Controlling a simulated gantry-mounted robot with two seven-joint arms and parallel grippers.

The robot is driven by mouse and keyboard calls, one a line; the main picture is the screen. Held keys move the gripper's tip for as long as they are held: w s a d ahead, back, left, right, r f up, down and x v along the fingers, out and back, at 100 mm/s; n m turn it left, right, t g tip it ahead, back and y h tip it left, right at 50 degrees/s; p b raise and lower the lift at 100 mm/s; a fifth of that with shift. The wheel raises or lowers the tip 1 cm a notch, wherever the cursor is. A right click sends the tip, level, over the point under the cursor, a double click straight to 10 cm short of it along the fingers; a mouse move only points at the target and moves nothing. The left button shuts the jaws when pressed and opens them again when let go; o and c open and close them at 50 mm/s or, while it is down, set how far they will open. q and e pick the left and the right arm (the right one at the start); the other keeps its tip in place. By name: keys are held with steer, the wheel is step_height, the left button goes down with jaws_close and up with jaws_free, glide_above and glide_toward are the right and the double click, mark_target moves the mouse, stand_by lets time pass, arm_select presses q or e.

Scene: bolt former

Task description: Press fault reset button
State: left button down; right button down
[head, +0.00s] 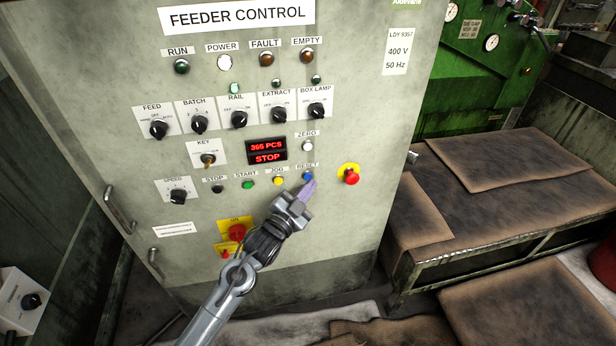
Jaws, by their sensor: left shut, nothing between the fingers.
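The feeder control cabinet (330,235) fills the left and middle of the head view. Its blue reset button (308,176) sits under the RESET label, right of the yellow jog button (278,181). My left gripper (308,187) is shut and empty, with its purple fingertips just below the blue button. The tips overlap the button's lower edge in the picture; I cannot tell whether they touch it. The red display (267,151) reads 365 PCS and STOP. The fault lamp (266,59) looks dark orange-brown. My right gripper is not in view.
A red emergency stop on a yellow ring (349,174) sits close right of the reset button. The white zero button (308,145) is just above. A red rotary switch (237,232) is below left. A low bench with brown mats (470,235) stands right of the cabinet.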

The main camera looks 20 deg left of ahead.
arm_select(q)
steer(key=s+d+p, duration=0.1)
steer(key=s+p, duration=0.1)
steer(key=s, duration=0.1)
steer(key=s+d+p, duration=0.1)
steer(key=shift+s+d, duration=0.15)
steer(key=shift+d, duration=0.15)
stand_by(0.5)
